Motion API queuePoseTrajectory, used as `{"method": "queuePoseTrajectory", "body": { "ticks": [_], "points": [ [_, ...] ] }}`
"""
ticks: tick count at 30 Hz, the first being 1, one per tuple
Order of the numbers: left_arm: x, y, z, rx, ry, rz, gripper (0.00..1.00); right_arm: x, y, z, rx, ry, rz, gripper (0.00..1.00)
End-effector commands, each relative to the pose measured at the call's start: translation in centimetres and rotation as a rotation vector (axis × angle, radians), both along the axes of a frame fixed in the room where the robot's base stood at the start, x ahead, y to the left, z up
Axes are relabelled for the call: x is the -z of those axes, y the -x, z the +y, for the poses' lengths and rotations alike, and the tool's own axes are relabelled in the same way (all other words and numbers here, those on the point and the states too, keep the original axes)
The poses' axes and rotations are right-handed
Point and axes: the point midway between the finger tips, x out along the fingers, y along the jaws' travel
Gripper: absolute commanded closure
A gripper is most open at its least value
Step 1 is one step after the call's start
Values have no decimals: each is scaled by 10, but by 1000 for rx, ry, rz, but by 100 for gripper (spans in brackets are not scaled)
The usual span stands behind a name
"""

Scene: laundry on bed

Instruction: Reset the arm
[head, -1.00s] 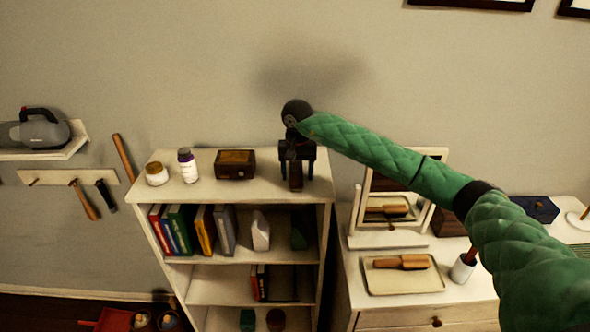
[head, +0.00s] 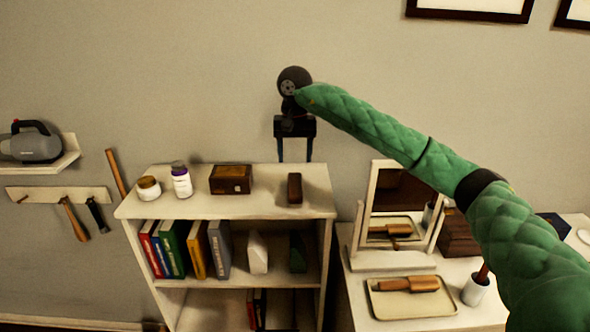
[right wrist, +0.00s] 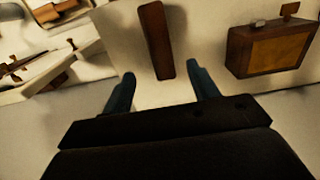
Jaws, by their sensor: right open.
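My right arm, in a green quilted sleeve, reaches in from the right in the head view. Its black gripper (head: 295,150) is open and empty above the top of the white bookshelf (head: 270,207). A small dark brown wooden block (head: 294,188) stands on the shelf top below the fingers, apart from them. In the right wrist view the same block (right wrist: 155,42) lies beyond and between the two open fingertips (right wrist: 160,82). My left gripper is in neither view.
On the shelf top are a wooden box (head: 231,179), a white bottle (head: 181,180) and a small jar (head: 148,188). To the right, a dresser holds a mirror (head: 395,205) and a tray with a brush (head: 411,296).

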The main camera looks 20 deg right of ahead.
Motion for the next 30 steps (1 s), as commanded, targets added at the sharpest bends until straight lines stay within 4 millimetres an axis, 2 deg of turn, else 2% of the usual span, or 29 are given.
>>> {"method": "queuePoseTrajectory", "body": {
  "ticks": [3, 9, 16, 19, 23, 27, 30],
  "points": [
    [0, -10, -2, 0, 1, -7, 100, -7, 0, 0, 0, 0, -2, 40],
    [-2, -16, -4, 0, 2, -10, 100, -11, 0, 0, 0, -1, -1, 40],
    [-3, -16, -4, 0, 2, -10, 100, -11, 0, 0, 0, -2, -1, 40],
    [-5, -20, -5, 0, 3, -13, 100, -5, 2, 9, 0, -30, 2, 40],
    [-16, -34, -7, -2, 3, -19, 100, 19, 10, 46, 13, -158, 9, 40],
    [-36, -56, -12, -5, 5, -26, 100, 47, 30, 109, 60, -394, 47, 40],
    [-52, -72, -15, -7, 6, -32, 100, 59, 48, 151, 116, -572, 96, 40]
  ]
}}
